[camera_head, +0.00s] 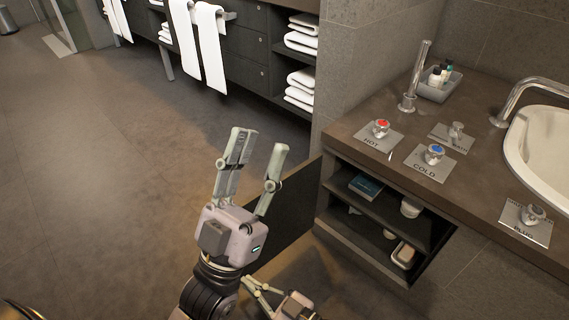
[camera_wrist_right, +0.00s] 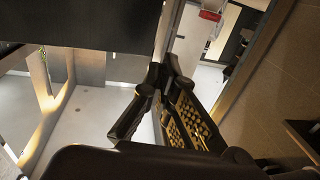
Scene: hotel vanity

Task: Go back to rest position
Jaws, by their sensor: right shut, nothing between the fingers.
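My left gripper (camera_head: 261,141) is in the middle of the head view, pointing away from me over the floor, left of the vanity. Its two fingers are spread apart with nothing between them. My right gripper (camera_head: 256,287) shows lower down, partly cut off by the bottom edge, below the left gripper's wrist and left of the open shelves. In the right wrist view its fingers (camera_wrist_right: 166,88) are close together and hold nothing. Both grippers are apart from the counter.
The vanity counter (camera_head: 383,176) on the right bears hot (camera_head: 380,128) and cold (camera_head: 433,154) knobs, a tray (camera_head: 439,89) and a basin (camera_head: 541,150). Open shelves (camera_head: 378,205) are beneath. A dark panel (camera_head: 299,205) stands beside the left gripper. Floor (camera_head: 90,180) at left is clear.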

